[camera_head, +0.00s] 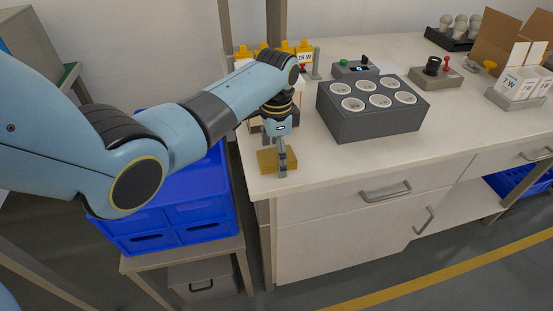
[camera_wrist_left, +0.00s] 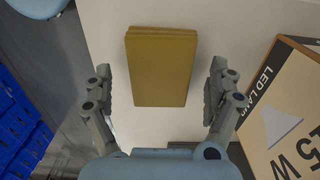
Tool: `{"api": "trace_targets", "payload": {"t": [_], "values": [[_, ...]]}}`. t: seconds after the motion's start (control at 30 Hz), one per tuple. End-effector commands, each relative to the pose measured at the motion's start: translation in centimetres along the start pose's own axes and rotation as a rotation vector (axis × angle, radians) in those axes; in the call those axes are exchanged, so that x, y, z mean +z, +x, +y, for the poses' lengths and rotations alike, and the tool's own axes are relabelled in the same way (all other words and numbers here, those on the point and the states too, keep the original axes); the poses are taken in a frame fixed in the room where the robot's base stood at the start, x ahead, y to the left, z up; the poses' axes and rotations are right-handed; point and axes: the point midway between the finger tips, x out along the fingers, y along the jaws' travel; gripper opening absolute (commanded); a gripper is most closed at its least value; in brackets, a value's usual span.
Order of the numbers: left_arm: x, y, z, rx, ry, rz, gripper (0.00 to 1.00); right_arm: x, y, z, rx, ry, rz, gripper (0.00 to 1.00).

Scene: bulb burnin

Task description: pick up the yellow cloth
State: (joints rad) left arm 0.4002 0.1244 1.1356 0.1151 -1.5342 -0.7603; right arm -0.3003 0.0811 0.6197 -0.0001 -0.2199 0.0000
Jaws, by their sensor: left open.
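The yellow cloth (camera_head: 264,160) lies folded flat near the left front corner of the white worktop. In the left wrist view the cloth (camera_wrist_left: 161,62) is a mustard-coloured rectangle with layered folds at one short edge. My left gripper (camera_head: 282,172) points down over the cloth and hides part of it in the head view. In the left wrist view the left gripper (camera_wrist_left: 158,92) is open, with one finger on each side of the cloth and visible gaps between. Nothing is between the fingers' pads. My right gripper is not in view.
A printed LED lamp box (camera_wrist_left: 285,110) stands close beside the left gripper. A grey block with several round sockets (camera_head: 368,122) is to the right. Blue crates (camera_head: 180,215) stand left of the worktop (camera_head: 330,165). The worktop's front edge is close to the cloth.

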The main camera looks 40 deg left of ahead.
Motion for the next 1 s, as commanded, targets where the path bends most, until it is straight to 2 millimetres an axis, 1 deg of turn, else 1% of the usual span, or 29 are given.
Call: {"api": "trace_targets", "payload": {"t": [0.17,0.5,0.6,0.63,0.67,0.87,1.0], "values": [[0.0,-0.1,0.0,-0.001,0.0,0.001,0.9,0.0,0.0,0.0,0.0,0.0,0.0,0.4],[0.0,-0.1,0.0,-0.001,0.0,0.001,0.46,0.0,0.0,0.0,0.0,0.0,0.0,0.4],[0.0,-0.1,0.0,-0.001,0.0,0.001,0.34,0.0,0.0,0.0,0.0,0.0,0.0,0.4],[0.0,-0.1,0.0,-0.001,0.0,0.001,0.34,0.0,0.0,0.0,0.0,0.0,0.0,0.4],[0.0,-0.1,0.0,-0.001,0.0,0.001,0.29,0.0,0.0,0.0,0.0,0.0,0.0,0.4],[0.0,-0.2,0.0,-0.001,0.0,0.001,0.29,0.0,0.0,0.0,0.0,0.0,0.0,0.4],[-0.1,-1.1,-0.1,-0.003,-0.001,0.003,0.29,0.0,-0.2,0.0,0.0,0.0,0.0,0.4]]}}
